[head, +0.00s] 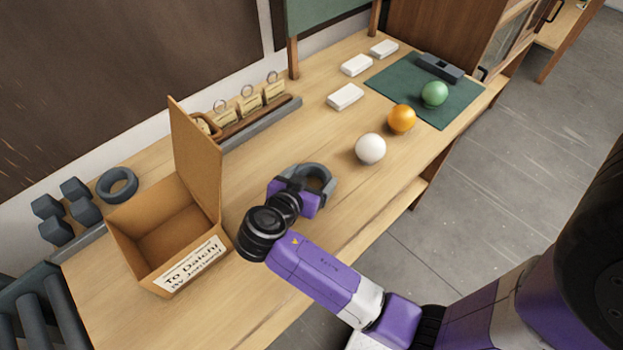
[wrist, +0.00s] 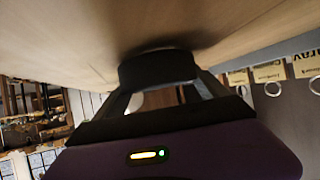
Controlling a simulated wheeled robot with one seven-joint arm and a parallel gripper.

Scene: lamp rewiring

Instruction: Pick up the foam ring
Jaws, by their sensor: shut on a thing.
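A dark grey foam ring (head: 320,175) is at my gripper (head: 298,184) over the middle of the workbench in the head view. In the wrist view, the dark ring (wrist: 158,67) sits between the two fingers of my gripper (wrist: 160,88), which is shut on it. The ring is close to the wood surface and casts a shadow there. I cannot tell whether it touches the wood. My wrist hides part of the ring in the head view.
An open cardboard box (head: 165,235) stands left of my gripper. Another grey ring (head: 118,185) lies near dark blocks (head: 75,200). A white ball (head: 370,149), an orange ball (head: 401,118) and a green ball (head: 434,94) are to the right. Bare bench (head: 290,130) lies behind my gripper.

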